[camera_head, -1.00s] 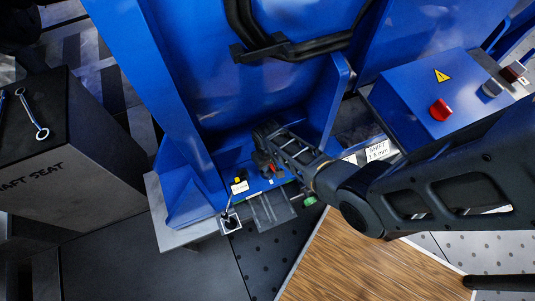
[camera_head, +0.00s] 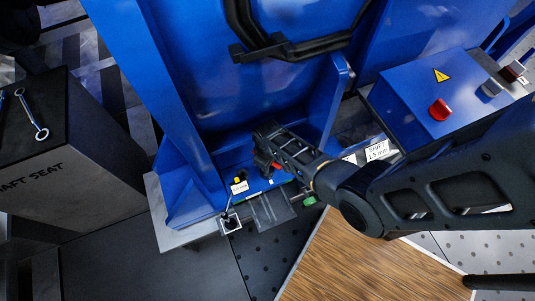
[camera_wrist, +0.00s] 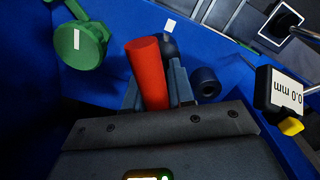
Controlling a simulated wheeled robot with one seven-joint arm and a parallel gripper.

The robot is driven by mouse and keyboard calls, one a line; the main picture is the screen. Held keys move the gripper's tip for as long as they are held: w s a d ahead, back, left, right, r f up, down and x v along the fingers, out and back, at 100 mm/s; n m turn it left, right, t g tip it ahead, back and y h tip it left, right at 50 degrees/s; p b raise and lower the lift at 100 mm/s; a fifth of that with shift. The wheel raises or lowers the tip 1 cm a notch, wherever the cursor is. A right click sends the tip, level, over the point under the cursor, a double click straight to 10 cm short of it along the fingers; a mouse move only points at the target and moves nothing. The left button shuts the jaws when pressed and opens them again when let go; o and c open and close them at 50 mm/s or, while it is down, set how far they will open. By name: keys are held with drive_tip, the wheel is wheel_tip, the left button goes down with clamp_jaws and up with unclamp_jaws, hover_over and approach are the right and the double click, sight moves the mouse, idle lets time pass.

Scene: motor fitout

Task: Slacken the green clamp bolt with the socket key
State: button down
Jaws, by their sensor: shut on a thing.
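My gripper (camera_wrist: 155,90) is shut on a red cylindrical handle (camera_wrist: 147,72), which I take to be the socket key. A dark rounded end shows behind the handle; whether it is the socket is unclear. The gripper also shows in the head view (camera_head: 267,158), low inside the blue housing, with a bit of red at its jaws. The green clamp bolt (camera_wrist: 82,45), a round green head with a white mark, is at upper left in the wrist view, apart from the key. A green round part (camera_head: 310,201) shows right of my gripper in the head view.
A gauge labelled 0.0 mm (camera_wrist: 284,92) with a yellow button stands at right in the wrist view. A dark blue hollow cylinder (camera_wrist: 207,84) is beside the jaws. Blue housing walls (camera_head: 190,110) rise around my gripper. A control box (camera_head: 440,95) stands at right.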

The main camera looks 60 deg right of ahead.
drive_tip(key=shift+n, duration=2.1)
drive_tip(key=shift+r+m, duration=0.15)
drive_tip(key=shift+m, duration=0.15)
drive_tip(key=shift+r+p, duration=3.6)
drive_tip(key=shift+r, duration=0.1)
